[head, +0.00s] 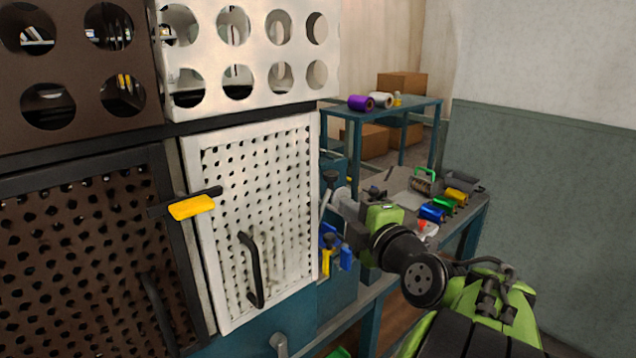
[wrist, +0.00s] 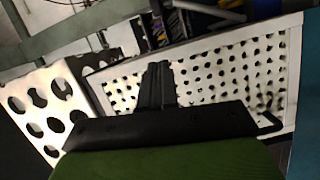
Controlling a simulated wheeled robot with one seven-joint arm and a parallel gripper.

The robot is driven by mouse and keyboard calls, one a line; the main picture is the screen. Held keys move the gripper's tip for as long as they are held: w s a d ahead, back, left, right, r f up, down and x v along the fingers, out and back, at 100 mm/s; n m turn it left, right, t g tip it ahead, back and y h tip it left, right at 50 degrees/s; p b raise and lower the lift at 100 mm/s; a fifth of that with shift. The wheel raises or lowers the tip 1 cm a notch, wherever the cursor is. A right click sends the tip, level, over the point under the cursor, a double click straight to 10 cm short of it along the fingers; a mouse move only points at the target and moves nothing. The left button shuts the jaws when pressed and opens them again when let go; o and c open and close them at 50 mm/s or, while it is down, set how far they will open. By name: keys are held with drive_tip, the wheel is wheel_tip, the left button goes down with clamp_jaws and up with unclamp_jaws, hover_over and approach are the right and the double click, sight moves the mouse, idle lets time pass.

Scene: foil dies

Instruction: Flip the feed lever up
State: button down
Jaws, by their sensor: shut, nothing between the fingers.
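My gripper (wrist: 157,80) shows in the wrist view with its black fingers together and nothing between them. In the head view my arm reaches left, with its end beside the right edge of the white perforated door (head: 285,215); the fingertips are hard to make out there. A dark bar with a yellow grip (head: 192,207) sticks out at the left edge of this door, well left of my gripper. I cannot tell surely whether it is the feed lever. A small dark-knobbed rod (head: 327,190) stands close to my gripper.
The white door has a black handle (head: 252,270). A brown perforated door (head: 80,265) is at left, below panels with round holes. Blue and yellow parts (head: 335,250) hang below my arm's end. A bench (head: 475,222) with coloured rolls stands behind; another table (head: 425,105) is farther back.

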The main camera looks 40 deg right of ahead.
drive_tip(key=p, duration=0.3)
approach(333, 184)
drive_tip(key=w+a+r, duration=0.3)
drive_tip(key=w+a, duration=0.1)
drive_tip(key=w, duration=0.1)
drive_tip(key=d, duration=0.2)
drive_tip(key=w+d+f+p, duration=0.1)
drive_tip(key=shift+d, duration=0.1)
drive_tip(key=shift+w+d+f, duration=0.1)
drive_tip(key=shift+w+d, duration=0.05)
drive_tip(key=shift+d, duration=0.25)
drive_tip(key=d+f+m+g+y+b, duration=0.1)
drive_tip(key=d+f+m+b, duration=0.1)
drive_tip(key=d, duration=0.4)
drive_tip(key=f+m, duration=0.1)
drive_tip(key=m, duration=0.1)
drive_tip(key=shift+d+f+m+y, duration=0.25)
drive_tip(key=shift+d+m+y, duration=0.05)
drive_tip(key=shift+m, duration=0.1)
drive_tip(key=shift+r, duration=0.1)
